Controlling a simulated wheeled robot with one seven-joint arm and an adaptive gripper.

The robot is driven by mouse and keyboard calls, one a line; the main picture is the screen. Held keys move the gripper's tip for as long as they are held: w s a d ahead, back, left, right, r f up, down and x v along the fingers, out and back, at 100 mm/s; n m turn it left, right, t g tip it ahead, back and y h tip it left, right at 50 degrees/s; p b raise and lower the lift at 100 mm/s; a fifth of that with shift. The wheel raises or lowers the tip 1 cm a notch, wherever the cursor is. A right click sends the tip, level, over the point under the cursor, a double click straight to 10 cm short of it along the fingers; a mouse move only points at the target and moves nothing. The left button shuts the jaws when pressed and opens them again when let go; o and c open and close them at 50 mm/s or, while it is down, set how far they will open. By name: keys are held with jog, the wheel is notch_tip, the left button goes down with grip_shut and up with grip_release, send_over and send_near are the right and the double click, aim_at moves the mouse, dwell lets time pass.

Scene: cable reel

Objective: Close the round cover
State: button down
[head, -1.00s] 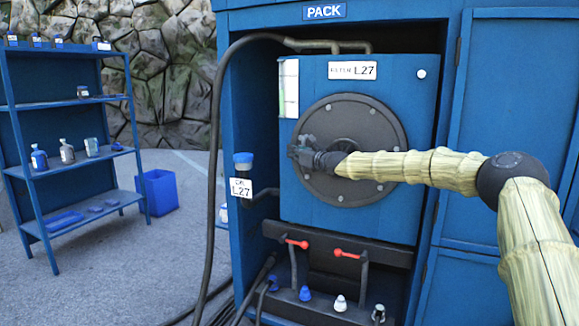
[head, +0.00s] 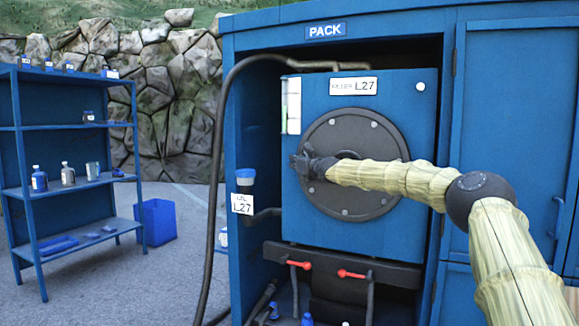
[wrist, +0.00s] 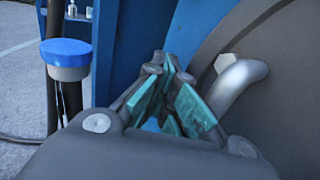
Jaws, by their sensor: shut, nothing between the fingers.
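The round cover (head: 378,137) is a dark grey disc with bolts around its rim, on the front of a blue box (head: 405,92) labelled L27. It looks flat against the box face. My gripper (head: 300,165) is in front of the cover's left edge, and my arm hides part of the cover's middle. In the wrist view, my gripper (wrist: 172,100) shows teal finger pads close together with nothing between them. A curved grey handle (wrist: 238,82) on the cover is just right of the fingers. I cannot tell whether they touch the cover.
A blue-capped cylinder (head: 245,178) stands left of the box; its cap also shows in the wrist view (wrist: 65,53). Red-handled valves (head: 351,274) sit below the box. A black hose (head: 216,140) runs down the cabinet's left side. A blue shelf (head: 75,185) stands farther left.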

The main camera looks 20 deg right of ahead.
jog(key=shift+d+r+h, duration=0.15)
jog(key=shift+d+r, duration=0.15)
jog(key=shift+d, duration=0.45)
jog(key=shift+d+r+h, duration=0.15)
jog(key=shift+d+r, duration=0.1)
jog(key=shift+d, duration=0.45)
jog(key=s+a+f+b, duration=0.1)
jog(key=s+a+b, duration=0.8)
jog(key=a+b, duration=0.4)
jog(key=b, duration=0.4)
jog(key=shift+s+b, duration=0.35)
